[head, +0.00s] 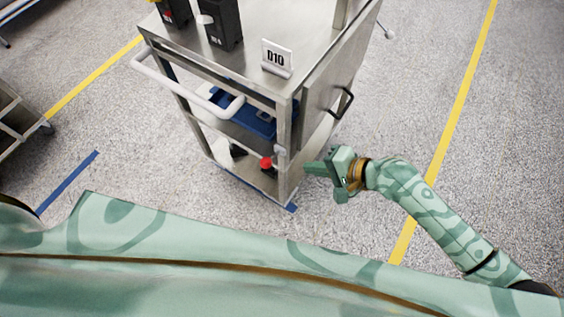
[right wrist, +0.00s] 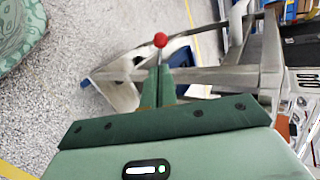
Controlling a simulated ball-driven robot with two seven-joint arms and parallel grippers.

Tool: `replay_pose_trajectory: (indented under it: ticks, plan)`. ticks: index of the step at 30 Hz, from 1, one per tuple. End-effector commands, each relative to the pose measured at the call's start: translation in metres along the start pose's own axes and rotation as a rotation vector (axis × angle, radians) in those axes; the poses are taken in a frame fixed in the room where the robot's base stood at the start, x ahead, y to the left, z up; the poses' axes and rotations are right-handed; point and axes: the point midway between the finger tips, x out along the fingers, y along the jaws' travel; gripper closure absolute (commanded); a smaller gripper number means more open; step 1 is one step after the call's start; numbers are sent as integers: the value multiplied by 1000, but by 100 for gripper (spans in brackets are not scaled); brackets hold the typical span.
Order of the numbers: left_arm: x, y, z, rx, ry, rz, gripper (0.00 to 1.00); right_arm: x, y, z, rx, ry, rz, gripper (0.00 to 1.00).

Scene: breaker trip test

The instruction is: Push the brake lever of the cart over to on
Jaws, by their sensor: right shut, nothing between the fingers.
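The steel cart (head: 300,75) stands in the middle of the head view, with a white push handle on its left end. The brake lever, with a red ball knob (head: 266,162), sits low at the cart's near end. In the right wrist view the red knob (right wrist: 160,40) shows on a thin rod just beyond my fingertips. My right gripper (head: 308,168) is shut and empty, to the right of the knob beside the cart's near corner post. Whether the fingers touch the lever cannot be told. My left gripper is not in view.
A sign reading D10 (head: 277,57) and dark boxes (head: 222,25) stand on the cart top. A blue case (head: 245,115) lies on the shelf below. A cart door handle (head: 345,101) juts out at right.

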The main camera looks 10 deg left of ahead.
Motion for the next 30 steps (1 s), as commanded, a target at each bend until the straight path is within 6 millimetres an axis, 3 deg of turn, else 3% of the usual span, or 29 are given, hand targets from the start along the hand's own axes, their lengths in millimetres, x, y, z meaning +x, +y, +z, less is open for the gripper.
replay_pose_trajectory:
  ticks: [9,15,21,30]
  plan:
    - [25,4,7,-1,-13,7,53,72,2,-1,1,-1,-2,100]
    - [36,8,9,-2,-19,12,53,102,2,-1,-1,0,-1,100]
    - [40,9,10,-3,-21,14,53,114,1,-1,-2,2,-1,100]
    - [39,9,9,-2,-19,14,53,115,0,-1,-2,3,-1,100]
